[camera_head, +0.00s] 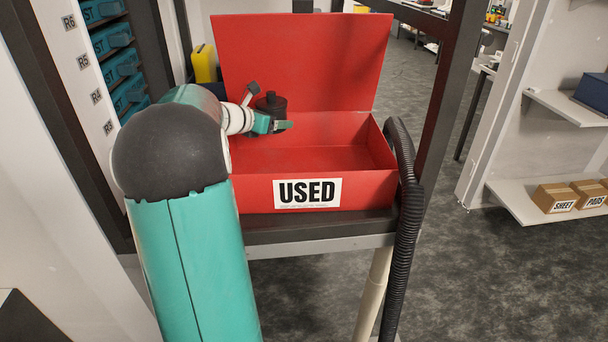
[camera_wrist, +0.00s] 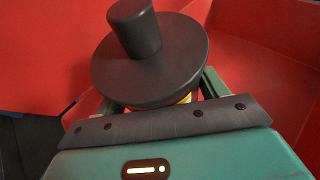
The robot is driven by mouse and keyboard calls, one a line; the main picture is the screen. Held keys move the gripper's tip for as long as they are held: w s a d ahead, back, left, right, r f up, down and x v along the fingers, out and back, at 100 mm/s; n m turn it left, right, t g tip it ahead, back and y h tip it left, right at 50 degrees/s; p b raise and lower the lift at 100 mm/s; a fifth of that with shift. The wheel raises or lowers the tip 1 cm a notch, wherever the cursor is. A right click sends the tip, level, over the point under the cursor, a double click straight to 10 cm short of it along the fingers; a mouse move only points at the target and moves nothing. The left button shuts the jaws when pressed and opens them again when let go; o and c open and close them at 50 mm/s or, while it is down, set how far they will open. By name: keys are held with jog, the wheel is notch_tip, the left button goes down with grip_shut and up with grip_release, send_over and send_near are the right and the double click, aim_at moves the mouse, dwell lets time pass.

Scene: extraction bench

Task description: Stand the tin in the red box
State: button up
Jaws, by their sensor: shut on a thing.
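The tin (camera_head: 271,103) has a dark round lid with a knob on top. In the wrist view the tin (camera_wrist: 150,62) fills the upper middle, and a sliver of yellow and red shows under its lid. My gripper (camera_head: 276,125) is shut on the tin, with a finger on either side of it. It holds the tin roughly upright at the left rear of the red box (camera_head: 222,193), in front of the raised lid. The tin's lower part is hidden by my gripper, so I cannot tell how far its base is from the box floor.
The box, labelled USED, stands open on a dark bench shelf (camera_head: 320,226), its floor (camera_head: 330,160) clear at centre and right. A black corrugated hose (camera_head: 408,205) runs down its right side. A rack of teal cases (camera_head: 118,66) stands left, and a yellow object (camera_head: 204,63) behind.

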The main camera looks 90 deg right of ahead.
jog(key=s+f+m+g+y, duration=0.2)
jog(key=s+m+g+y, duration=0.25)
jog(key=s, duration=0.65)
jog(key=m+y, duration=0.4)
send_over(336, 166)
jog(key=a, duration=0.4)
jog(key=f, duration=0.2)
jog(key=shift+g, duration=0.45)
notch_tip(336, 166, down, 9)
jog(key=shift+w+d+r, duration=0.15)
jog(key=o, duration=1.6)
jog(key=shift+f, duration=0.2)
jog(key=shift+c, duration=0.2)
jog(key=shift+r, duration=0.2)
jog(key=v, duration=0.7)
jog(key=shift+w, duration=0.25)
